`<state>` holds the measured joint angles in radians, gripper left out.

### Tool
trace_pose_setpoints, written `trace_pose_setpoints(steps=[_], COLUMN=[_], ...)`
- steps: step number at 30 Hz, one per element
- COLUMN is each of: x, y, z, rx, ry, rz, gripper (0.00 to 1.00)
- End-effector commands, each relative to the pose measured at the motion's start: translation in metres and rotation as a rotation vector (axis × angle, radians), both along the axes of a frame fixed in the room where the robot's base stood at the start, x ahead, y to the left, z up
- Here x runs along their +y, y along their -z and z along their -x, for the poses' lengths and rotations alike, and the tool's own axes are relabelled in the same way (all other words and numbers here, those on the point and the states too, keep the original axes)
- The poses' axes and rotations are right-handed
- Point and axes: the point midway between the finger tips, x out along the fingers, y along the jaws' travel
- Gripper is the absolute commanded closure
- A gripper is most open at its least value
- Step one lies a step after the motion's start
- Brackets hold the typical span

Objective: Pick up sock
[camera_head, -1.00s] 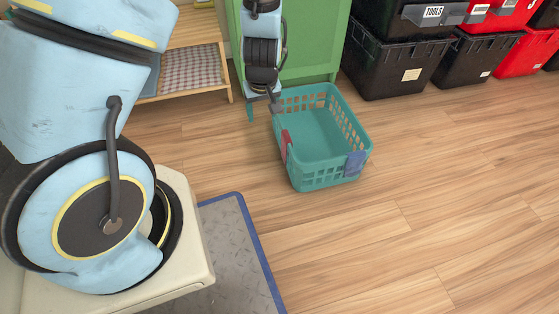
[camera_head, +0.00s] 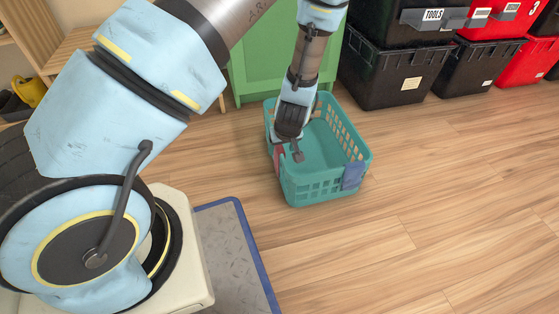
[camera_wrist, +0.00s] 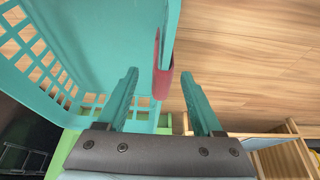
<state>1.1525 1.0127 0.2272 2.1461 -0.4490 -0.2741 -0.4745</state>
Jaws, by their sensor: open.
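A teal laundry basket (camera_head: 322,192) stands on the wooden floor. A red sock (camera_head: 277,160) hangs over its left rim, partly hidden by my gripper in the head view. A blue-purple sock (camera_head: 353,175) drapes over the right front corner. My gripper (camera_head: 296,156) points down at the left rim. In the wrist view, the teal fingers of my gripper (camera_wrist: 160,76) are open, with the basket wall (camera_wrist: 100,100) and red sock (camera_wrist: 164,78) between and just beyond their tips. I cannot tell whether a finger touches the sock.
A green cabinet (camera_head: 262,75) stands just behind the basket. Stacked black totes (camera_head: 385,80) and red totes (camera_head: 505,68) line the back right. A grey mat with a blue edge (camera_head: 248,255) lies at the front. The floor at right is clear.

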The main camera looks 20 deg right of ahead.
Motion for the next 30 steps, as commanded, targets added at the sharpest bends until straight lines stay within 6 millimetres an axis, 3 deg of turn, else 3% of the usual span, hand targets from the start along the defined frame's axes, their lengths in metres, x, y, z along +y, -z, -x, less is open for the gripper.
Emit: trace_pose_setpoints(steps=[7, 16, 30], x=[0.001, 0.000, 0.000], y=[0.036, 0.038, 0.037], z=[-0.016, -0.019, -0.018], rx=[0.000, 0.000, 0.000], ry=[-0.001, 0.000, 0.000], rz=[-0.001, -0.001, -0.001], gripper=[0.32, 0.34, 0.86])
